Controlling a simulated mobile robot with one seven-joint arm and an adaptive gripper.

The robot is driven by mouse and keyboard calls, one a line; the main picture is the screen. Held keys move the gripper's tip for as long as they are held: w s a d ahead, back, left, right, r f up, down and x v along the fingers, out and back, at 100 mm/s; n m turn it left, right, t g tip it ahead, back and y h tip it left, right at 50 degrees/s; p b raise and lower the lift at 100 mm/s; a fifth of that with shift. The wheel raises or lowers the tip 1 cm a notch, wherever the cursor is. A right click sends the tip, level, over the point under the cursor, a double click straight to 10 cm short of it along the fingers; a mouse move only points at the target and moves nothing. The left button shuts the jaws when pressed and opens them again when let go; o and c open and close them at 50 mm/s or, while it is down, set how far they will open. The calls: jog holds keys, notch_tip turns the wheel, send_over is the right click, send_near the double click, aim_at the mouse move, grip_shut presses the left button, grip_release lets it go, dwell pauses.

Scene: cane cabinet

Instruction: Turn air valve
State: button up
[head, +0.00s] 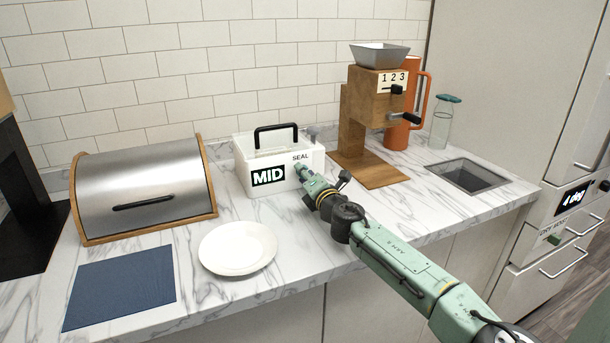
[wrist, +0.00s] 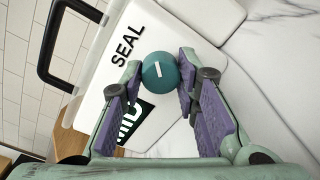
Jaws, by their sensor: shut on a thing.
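A white box (head: 272,163) with a black carrying handle stands on the counter in the head view. Its front reads "MID" and "SEAL". In the wrist view the box (wrist: 91,83) looks rotated, with "SEAL" close to a round teal knob (wrist: 161,73), the air valve, which has a short white mark line. My gripper (head: 303,171) reaches the right part of the box's front. In the wrist view my gripper (wrist: 160,76) has its purple-padded fingers on both sides of the knob, shut on it. The gripper hides the knob in the head view.
A bread bin (head: 145,185), a white plate (head: 238,248) and a blue mat (head: 120,287) lie left of my arm. A wooden grinder (head: 358,125), an orange jug (head: 410,110), a glass bottle (head: 443,125) and a sink (head: 467,175) are to the right.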

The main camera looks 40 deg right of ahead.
jog(key=m, duration=0.4)
jog(key=shift+r+m, duration=0.1)
jog(key=shift+m, duration=0.2)
jog(key=m, duration=0.4)
jog(key=shift+m, duration=0.3)
jog(key=o, duration=1.2)
jog(key=shift+c, duration=0.2)
jog(key=shift+y, duration=0.3)
jog(key=v, duration=1.2)
